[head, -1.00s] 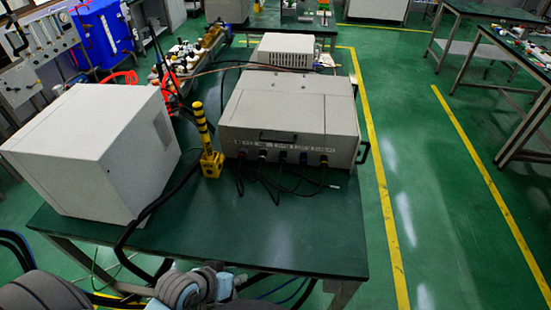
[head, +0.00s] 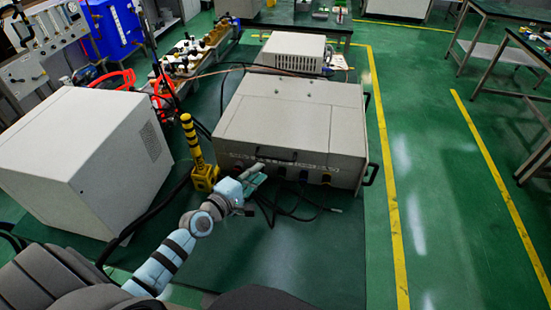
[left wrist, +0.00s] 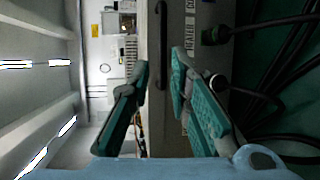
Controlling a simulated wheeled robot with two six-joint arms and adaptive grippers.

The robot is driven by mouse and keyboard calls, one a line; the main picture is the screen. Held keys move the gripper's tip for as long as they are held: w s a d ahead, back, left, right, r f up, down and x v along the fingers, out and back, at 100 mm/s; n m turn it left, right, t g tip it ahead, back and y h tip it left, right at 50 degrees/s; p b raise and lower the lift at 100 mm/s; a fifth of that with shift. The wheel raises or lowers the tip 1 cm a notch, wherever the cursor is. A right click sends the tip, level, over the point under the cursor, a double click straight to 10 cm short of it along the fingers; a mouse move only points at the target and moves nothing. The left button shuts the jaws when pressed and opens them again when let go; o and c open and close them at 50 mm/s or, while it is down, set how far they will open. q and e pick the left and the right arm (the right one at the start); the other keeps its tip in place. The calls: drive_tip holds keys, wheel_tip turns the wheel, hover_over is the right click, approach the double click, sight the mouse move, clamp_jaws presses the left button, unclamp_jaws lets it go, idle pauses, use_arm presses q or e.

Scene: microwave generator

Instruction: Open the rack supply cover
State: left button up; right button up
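The rack supply (head: 300,112) is a wide, pale grey box on the dark green table, with its top cover lying closed. A dark bar handle (head: 278,157) sits near the front edge of the cover. It also shows in the left wrist view (left wrist: 161,50), lengthwise between my fingers. My left gripper (head: 257,172) is open and empty, just in front of the supply's front face near the left end of the handle. Its teal fingers stand apart in the left wrist view (left wrist: 160,75); contact with the handle is not visible. My right gripper is not in view.
A yellow and black post (head: 194,148) stands just left of my left gripper. A large white box (head: 85,160) stands on the table's left side. Black cables (head: 285,205) hang from the supply's front connectors. The green table's front right area (head: 320,255) is clear.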

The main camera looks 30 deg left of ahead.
sight(273, 159)
use_arm(q)
drive_tip(key=b+x, duration=0.1)
drive_tip(key=x, duration=0.4)
drive_tip(key=b+x, duration=0.1)
drive_tip(key=x, duration=0.4)
drive_tip(key=shift+f+b, duration=0.2)
drive_tip(key=shift+b, duration=0.1)
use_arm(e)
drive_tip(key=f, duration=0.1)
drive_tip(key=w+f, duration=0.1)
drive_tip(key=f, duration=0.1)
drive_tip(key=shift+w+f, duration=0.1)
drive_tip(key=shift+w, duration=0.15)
use_arm(q)
clamp_jaws()
